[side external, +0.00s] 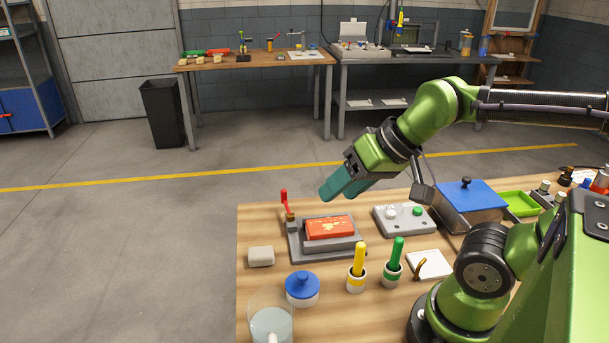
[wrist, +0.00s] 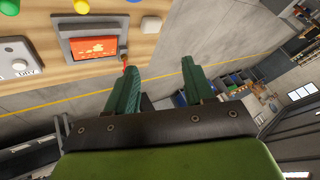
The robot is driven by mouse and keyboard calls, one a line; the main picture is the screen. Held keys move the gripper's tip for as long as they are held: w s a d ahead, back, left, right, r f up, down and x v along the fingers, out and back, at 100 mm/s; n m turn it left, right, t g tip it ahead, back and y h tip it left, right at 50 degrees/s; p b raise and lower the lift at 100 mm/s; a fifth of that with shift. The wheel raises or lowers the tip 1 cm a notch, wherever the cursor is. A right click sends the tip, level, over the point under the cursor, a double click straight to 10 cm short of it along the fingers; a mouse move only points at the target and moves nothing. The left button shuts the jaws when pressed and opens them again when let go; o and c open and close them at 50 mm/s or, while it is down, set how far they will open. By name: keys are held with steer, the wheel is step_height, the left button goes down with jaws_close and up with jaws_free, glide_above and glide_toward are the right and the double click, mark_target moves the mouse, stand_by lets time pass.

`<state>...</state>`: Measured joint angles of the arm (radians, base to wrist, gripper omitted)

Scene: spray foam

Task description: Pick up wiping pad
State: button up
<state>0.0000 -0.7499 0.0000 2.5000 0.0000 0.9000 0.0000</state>
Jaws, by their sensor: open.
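A small off-white block (side external: 261,256), which looks like the wiping pad, lies on the wooden table left of the grey fixture in the side view. It also shows near the top of the wrist view (wrist: 151,23). My gripper (side external: 338,187) has teal fingers and is raised above the back edge of the table, up and to the right of the pad. In the wrist view its two fingers (wrist: 158,72) are spread apart with nothing between them. The gripper is well apart from the pad.
A grey fixture (side external: 296,247) holds a red plate (side external: 330,227) and has an upright red lever (side external: 284,199). A blue-lidded jar (side external: 302,289), a clear container (side external: 270,320), yellow (side external: 358,258) and green (side external: 396,254) handled tools, and a button box (side external: 404,221) stand nearby.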

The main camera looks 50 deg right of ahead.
steer(key=o, duration=0.7)
steer(key=m+g+h, duration=0.2)
steer(key=m+g, duration=0.3)
steer(key=g, duration=0.2)
glide_above(261, 251)
step_height(261, 251, down, 7)
steer(key=f, duration=1.1)
steer(key=shift+a, duration=0.4)
steer(key=shift+d+f, duration=0.2)
steer(key=shift+f, duration=1.15)
steer(key=shift+d+f, duration=0.15)
steer(key=shift+f, duration=1.15)
